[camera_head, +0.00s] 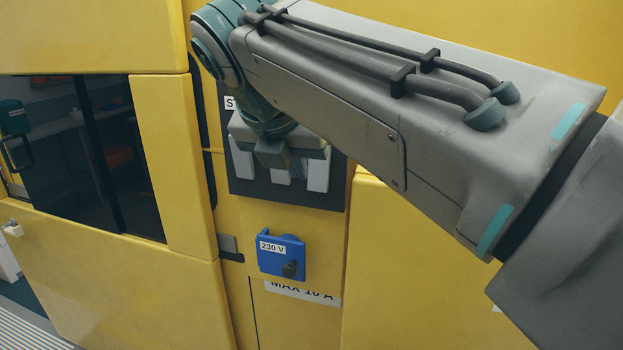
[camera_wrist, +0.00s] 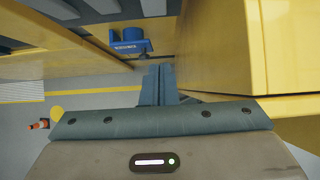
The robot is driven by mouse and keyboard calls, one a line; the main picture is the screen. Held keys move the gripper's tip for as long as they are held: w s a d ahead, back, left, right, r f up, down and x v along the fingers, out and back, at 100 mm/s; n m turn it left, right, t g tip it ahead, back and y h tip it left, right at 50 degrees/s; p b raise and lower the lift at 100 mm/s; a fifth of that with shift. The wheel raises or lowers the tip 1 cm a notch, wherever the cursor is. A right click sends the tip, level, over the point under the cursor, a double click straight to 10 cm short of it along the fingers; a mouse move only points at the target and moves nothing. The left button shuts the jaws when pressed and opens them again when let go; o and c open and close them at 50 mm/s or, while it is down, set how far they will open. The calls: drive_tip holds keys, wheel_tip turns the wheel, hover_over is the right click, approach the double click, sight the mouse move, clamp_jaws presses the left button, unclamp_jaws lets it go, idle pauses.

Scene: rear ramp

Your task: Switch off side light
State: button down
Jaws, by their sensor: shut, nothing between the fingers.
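A dark switch panel (camera_head: 300,193) on the yellow wall carries several white rocker switches, one of which (camera_head: 318,176) shows at its right. My arm covers the panel's upper part, and its label shows only "ST". Which switch is for the side light cannot be read. My gripper (camera_head: 272,155) is in front of the panel, over the middle switch; I cannot tell whether it touches. In the wrist view my gripper (camera_wrist: 158,70) has its two fingers together with nothing between them.
A blue 230 V socket box (camera_head: 281,256) sits below the panel, above a "MAX 10 A" label (camera_head: 302,292). It also shows in the wrist view (camera_wrist: 130,45). A dark window (camera_head: 90,150) is at left. An orange cone (camera_wrist: 40,124) stands on the grey floor.

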sight(318, 189)
drive_tip(key=shift+w+d+r+p+x, duration=0.25)
drive_tip(key=shift+w+p+x, duration=0.05)
drive_tip(key=shift+x, duration=1.8)
drive_tip(key=shift+w+d+r+p+x, duration=0.25)
drive_tip(key=shift+w+r+p+x, duration=0.1)
drive_tip(key=shift+x, duration=1.75)
drive_tip(key=shift+w+d+r+p+x, duration=0.2)
drive_tip(key=shift+w+p+x, duration=0.1)
drive_tip(key=shift+x, duration=1.8)
